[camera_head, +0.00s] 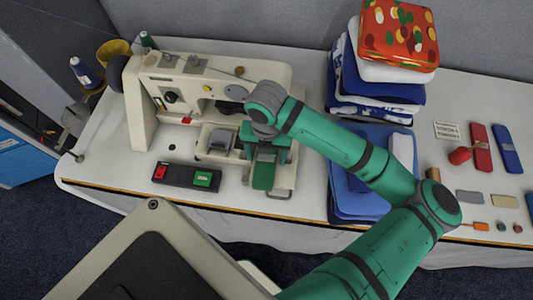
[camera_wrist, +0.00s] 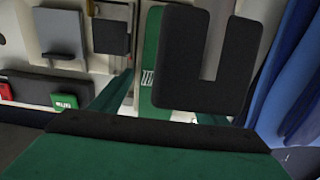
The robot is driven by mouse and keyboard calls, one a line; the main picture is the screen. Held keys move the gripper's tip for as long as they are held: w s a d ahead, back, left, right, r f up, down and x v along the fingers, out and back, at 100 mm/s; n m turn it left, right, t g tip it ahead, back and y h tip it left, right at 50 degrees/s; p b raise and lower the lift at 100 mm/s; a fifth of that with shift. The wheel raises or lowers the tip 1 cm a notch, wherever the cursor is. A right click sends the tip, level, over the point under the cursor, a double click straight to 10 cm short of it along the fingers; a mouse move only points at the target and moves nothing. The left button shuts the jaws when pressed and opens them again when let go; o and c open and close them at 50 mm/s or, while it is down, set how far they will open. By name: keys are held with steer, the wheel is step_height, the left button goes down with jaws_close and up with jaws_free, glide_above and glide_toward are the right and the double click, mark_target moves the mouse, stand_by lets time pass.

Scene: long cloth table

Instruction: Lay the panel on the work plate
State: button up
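My gripper (camera_head: 264,158) is over the right end of the sewing machine (camera_head: 200,85). Its two teal fingers stand apart, and the left one shows in the wrist view. A dark green strip, seemingly the panel (camera_head: 264,178), lies lengthwise below and between the fingers on the machine's pale work plate (camera_head: 284,178). In the wrist view the green strip (camera_wrist: 150,55) has small white marks. A dark U-notched plate (camera_wrist: 185,70) covers its right side. I cannot tell whether the fingers touch the strip.
A control box (camera_head: 187,177) with red and green buttons is at the left front. Folded blue cloth (camera_head: 350,205) and a tall cloth stack (camera_head: 375,85) stand to the right. Several small tools and cloth pieces lie farther right.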

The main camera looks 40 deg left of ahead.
mark_target(266, 158)
step_height(266, 158, up, 12)
steer(key=shift+r, duration=0.15)
stand_by(0.5)
stand_by(0.5)
